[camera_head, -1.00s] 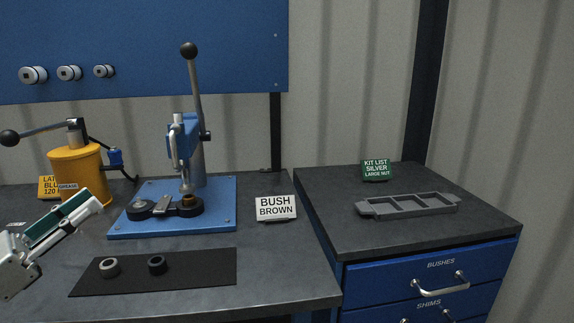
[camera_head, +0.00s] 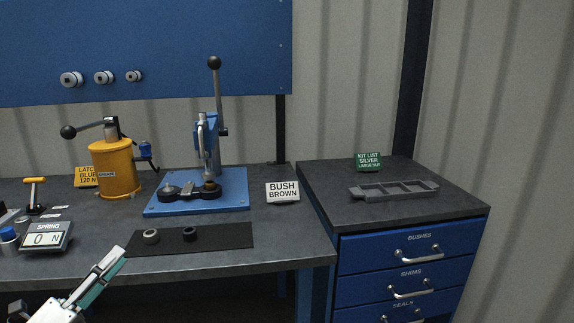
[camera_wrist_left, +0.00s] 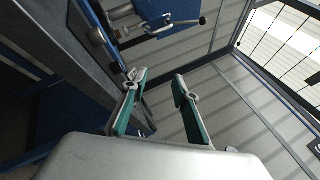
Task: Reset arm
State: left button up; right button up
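My left gripper (camera_head: 112,264) is at the lower left of the head view, in front of the bench edge and apart from the bench things. In the left wrist view its two green-lined fingers (camera_wrist_left: 158,88) stand apart with nothing between them, so it is open and empty. My right gripper is in neither view. A black mat (camera_head: 215,236) on the bench holds a grey ring (camera_head: 151,236) and a black ring (camera_head: 190,234). Behind it stands a blue lever press (camera_head: 207,150) on a blue base plate.
An orange grease pot (camera_head: 116,168) and a spring gauge (camera_head: 46,238) stand at the left. A sign reading BUSH BROWN (camera_head: 282,192) stands right of the press. A grey tray (camera_head: 394,191) and a green kit sign (camera_head: 368,162) are on the drawer cabinet (camera_head: 412,268).

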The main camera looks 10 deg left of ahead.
pick_arm(q)
jog(key=s+d+f+n+g+y+p, duration=0.2)
jog(key=s+d+f+n, duration=0.2)
jog(key=f+n, duration=0.45)
jog(key=s+d+f+n+g+y+p, duration=0.15)
jog(key=s+d+f+n+y, duration=0.35)
jog(key=f, duration=0.6)
jog(key=s+d+f+n+g+h+p, duration=0.2)
jog(key=s+d+f+n+g, duration=0.5)
jog(key=s+d+f, duration=0.5)
jog(key=shift+s+d+f+n+h, duration=0.35)
jog(key=shift+d+f+n+h, duration=0.4)
jog(key=shift+n, duration=0.5)
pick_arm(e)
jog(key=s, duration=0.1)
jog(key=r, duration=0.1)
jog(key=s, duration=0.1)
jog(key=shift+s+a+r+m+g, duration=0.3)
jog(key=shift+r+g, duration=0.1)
pick_arm(q)
jog(key=shift+a, duration=0.2)
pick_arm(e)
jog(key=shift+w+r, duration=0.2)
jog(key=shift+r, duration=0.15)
